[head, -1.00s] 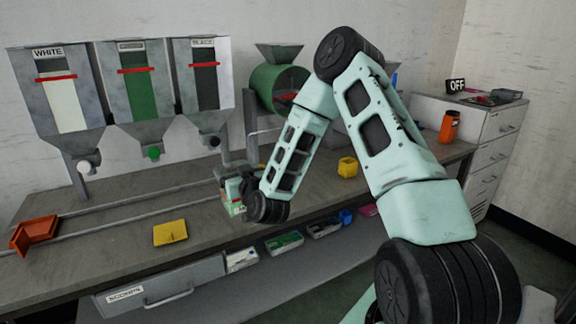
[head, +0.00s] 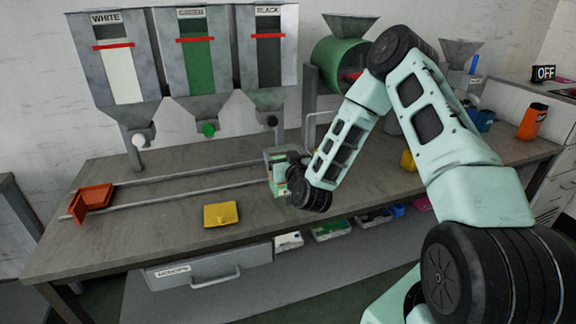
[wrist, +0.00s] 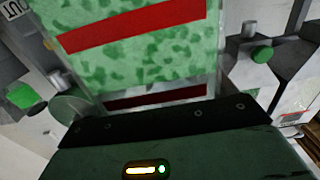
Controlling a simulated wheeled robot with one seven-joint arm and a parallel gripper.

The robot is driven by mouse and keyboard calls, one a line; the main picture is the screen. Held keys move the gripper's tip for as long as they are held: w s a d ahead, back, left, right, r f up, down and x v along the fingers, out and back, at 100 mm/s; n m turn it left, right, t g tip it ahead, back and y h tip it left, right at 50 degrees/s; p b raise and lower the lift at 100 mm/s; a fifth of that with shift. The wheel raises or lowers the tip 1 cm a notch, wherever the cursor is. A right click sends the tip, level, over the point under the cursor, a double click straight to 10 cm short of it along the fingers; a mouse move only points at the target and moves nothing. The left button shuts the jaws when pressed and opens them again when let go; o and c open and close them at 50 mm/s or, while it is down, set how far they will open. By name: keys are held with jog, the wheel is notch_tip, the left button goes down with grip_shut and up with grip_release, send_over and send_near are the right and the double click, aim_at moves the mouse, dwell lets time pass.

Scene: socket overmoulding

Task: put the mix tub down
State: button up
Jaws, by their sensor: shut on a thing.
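The mix tub (wrist: 150,62) fills the upper middle of the wrist view. It is a clear tub with green-speckled contents and a red band across it. My gripper (wrist: 160,115) is shut on it, its dark body along the bottom of that view. In the head view, my gripper (head: 285,166) is over the bench near the black hopper, and the tub (head: 280,188) shows only as a small greenish patch, partly hidden by my wrist. I cannot tell whether the tub touches the bench (head: 150,228).
White (head: 121,75), green (head: 197,58) and black (head: 268,52) hoppers stand behind rails on the bench. An orange-red tray (head: 93,197) sits at the left rail ends. A yellow tray (head: 221,214) lies in front. A green machine (head: 336,62) stands behind my arm. Bench space between the trays is clear.

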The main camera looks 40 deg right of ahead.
jog(key=shift+f, duration=2.05)
jog(key=shift+f, duration=0.15)
jog(key=o, duration=1.8)
jog(key=shift+o, duration=0.2)
